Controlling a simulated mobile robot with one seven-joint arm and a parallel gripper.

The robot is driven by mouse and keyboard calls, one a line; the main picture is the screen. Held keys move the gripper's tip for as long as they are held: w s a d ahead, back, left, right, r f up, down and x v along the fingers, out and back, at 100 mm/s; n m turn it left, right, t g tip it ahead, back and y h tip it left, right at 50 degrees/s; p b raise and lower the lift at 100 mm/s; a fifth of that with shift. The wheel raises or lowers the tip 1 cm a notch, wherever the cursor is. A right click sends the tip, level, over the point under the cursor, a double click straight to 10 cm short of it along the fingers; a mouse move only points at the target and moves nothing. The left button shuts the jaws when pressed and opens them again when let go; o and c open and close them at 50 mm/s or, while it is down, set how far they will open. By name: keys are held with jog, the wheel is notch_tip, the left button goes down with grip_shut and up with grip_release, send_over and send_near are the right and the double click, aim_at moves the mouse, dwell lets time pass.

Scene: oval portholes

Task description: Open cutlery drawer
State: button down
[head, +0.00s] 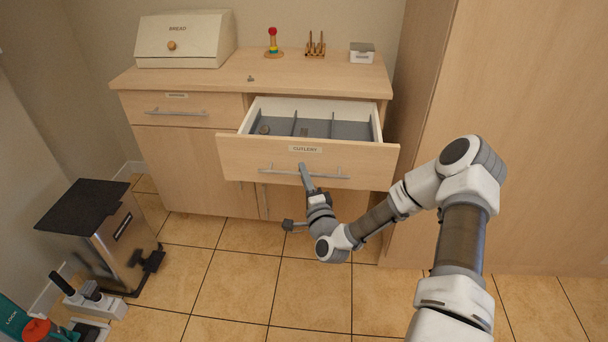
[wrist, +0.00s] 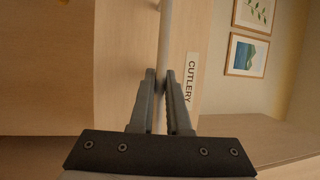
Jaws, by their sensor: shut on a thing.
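The cutlery drawer (head: 235,158) is pulled well out of the right side of the wooden cabinet. Its front carries a label reading CUTLERY (head: 305,149) and a grey bar handle (head: 275,169). Inside, the drawer has grey compartments with dividers, and a few small items lie towards the left. My gripper (head: 304,172) is at the middle of the handle. In the wrist view, the two fingers of my gripper (wrist: 160,85) are shut on the handle bar (wrist: 164,40), with the CUTLERY label (wrist: 190,80) just to the right.
On the cabinet top (head: 240,85) stand a bread box (head: 180,45), a colourful ringed toy (head: 273,42), a pegged wooden stand (head: 316,45) and a small box (head: 361,53). A closed drawer (head: 140,108) is at left. A pedal bin (head: 115,235) stands on the floor, left. A tall cupboard (head: 530,100) is at right.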

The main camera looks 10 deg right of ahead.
dwell(0.3)
jog(key=c, duration=0.9)
grip_release()
jog(key=shift+s, duration=0.1)
jog(key=p+v, duration=0.2)
jog(key=v, duration=1.5)
jog(key=shift+s, duration=0.15)
